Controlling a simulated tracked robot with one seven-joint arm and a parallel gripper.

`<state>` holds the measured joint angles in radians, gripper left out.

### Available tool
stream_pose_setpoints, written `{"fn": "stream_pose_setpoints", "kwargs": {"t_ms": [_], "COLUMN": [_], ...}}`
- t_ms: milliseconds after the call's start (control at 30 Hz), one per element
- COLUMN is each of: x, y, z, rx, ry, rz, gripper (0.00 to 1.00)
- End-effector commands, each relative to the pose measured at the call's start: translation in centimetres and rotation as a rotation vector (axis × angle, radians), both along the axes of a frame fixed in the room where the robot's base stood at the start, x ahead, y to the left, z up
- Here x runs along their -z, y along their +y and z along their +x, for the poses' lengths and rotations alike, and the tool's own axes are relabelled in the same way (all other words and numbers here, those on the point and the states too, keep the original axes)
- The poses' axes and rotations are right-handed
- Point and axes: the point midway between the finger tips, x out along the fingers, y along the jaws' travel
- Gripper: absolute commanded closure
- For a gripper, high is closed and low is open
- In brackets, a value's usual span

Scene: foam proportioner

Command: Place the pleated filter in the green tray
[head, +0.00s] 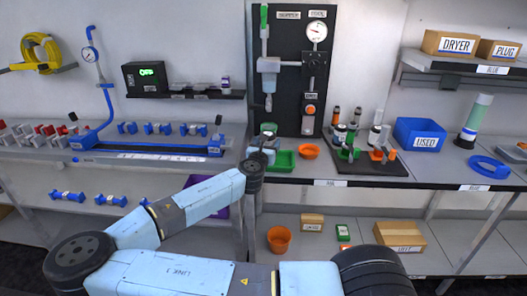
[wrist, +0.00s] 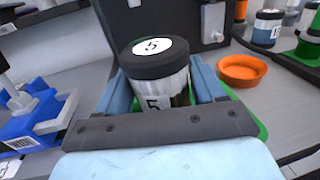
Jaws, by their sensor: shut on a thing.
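The pleated filter (wrist: 158,80) is a white ribbed cylinder with a black cap marked 5, seen in the wrist view. My gripper (wrist: 163,92) is shut on it, with one blue finger on each side. The green tray (head: 285,161) sits on the bench below the black panel in the head view. Its green edge (wrist: 262,130) shows to the right of and behind my gripper in the wrist view. My gripper (head: 262,146) is at the tray's left part in the head view. The filter's lower end is hidden, so I cannot tell whether it touches the tray floor.
An orange dish (head: 308,151) stands just right of the tray. Right of it are several bottles and fittings on a dark mat (head: 368,166), then a blue USED bin (head: 420,133). A black panel with a gauge (head: 290,60) rises behind. A blue fixture (wrist: 35,125) is at left.

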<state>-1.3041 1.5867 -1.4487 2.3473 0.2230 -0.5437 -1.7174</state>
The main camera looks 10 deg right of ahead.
Motion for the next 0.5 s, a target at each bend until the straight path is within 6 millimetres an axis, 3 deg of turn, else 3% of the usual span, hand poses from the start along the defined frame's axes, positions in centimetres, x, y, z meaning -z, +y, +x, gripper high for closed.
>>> {"fn": "stream_pose_setpoints", "kwargs": {"t_ms": [300, 500], "x": [3.5, 3.9], "y": [2.0, 2.2], "z": [0.3, 0.2], "rx": [-0.024, -0.026], "ry": [0.000, -0.001], "rz": [-0.002, 0.000], "gripper": [0.64, 0.64]}}
